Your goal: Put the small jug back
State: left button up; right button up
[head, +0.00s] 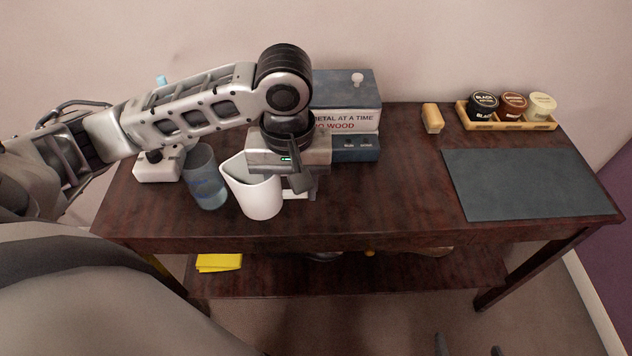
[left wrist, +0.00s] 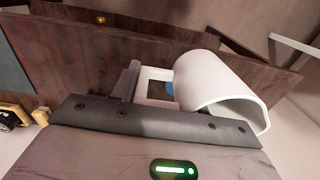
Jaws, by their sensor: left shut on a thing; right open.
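The small jug (head: 258,190) is white, with a wide mouth and a squared handle, over the left front part of the dark wooden table (head: 390,215). My left gripper (head: 300,185) is shut on the jug's handle, to the right of its body. In the left wrist view the jug (left wrist: 215,90) lies beside the fingers, with its handle (left wrist: 155,85) between them. I cannot tell whether the jug's base touches the table. My right gripper (head: 468,348) shows only as two dark fingertips, spread apart, at the bottom edge.
A bluish clear container (head: 206,180) stands close left of the jug, by a white appliance (head: 158,168) partly behind my arm. A blue-grey box (head: 355,145) is behind. A brush (head: 432,118), polish tray (head: 510,122) and dark mat (head: 530,185) lie right. A yellow cloth (head: 219,262) is below.

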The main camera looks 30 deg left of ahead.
pick_arm(q)
jog(key=w+f, duration=0.2)
jog(key=w, duration=0.1)
jog(key=w+f, duration=0.3)
jog(key=w, duration=0.1)
jog(key=w+f+b, duration=0.1)
jog(key=w+f, duration=0.2)
jog(key=shift+w+d, duration=0.1)
jog(key=shift+w, duration=0.05)
jog(key=shift+w+f, duration=0.2)
jog(key=shift+f, duration=1.55)
jog(key=o, duration=1.2)
jog(key=shift+f, duration=0.1)
jog(key=shift+o, duration=0.2)
notch_tip(320, 180, up, 12)
jog(key=shift+p, duration=0.3)
